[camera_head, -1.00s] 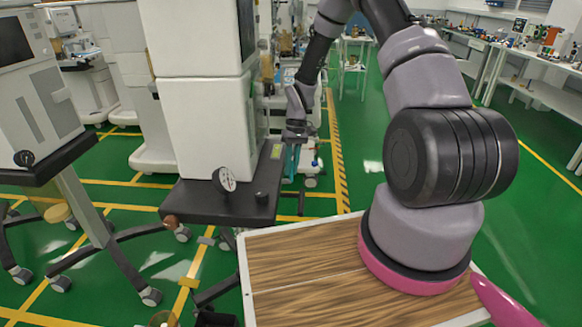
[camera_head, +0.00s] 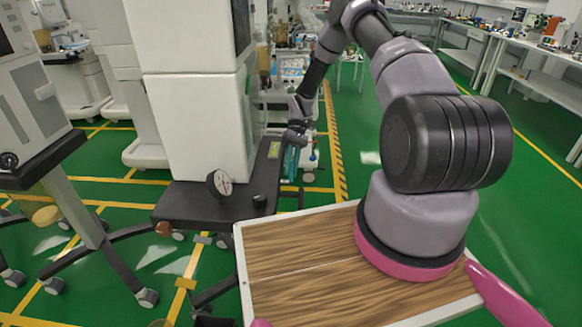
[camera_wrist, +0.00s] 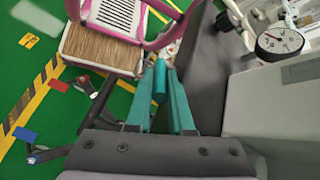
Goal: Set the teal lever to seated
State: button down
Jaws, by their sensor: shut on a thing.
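The teal lever (camera_wrist: 160,76) shows in the wrist view as a short teal cylinder between my gripper's two teal fingers. It sits beside the dark side of a cart. My gripper (camera_wrist: 161,90) is shut on it, and the fingers hide part of it. In the head view my gripper (camera_head: 291,162) hangs at the right edge of the dark cart top (camera_head: 208,207), beside the tall white housing. The lever cannot be told apart from the teal fingers there, so its exact angle is unclear.
A round dial gauge (camera_head: 220,184) stands on the cart top, and it also shows in the wrist view (camera_wrist: 279,40). A black knob (camera_head: 259,201) is near the front right corner. Another cart (camera_head: 42,160) stands at left. Green floor is open on the right.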

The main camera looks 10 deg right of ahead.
dwell(0.4)
jog(key=c, duration=1.1)
grip_release()
jog(key=v, duration=1.1)
jog(key=shift+f, duration=0.15)
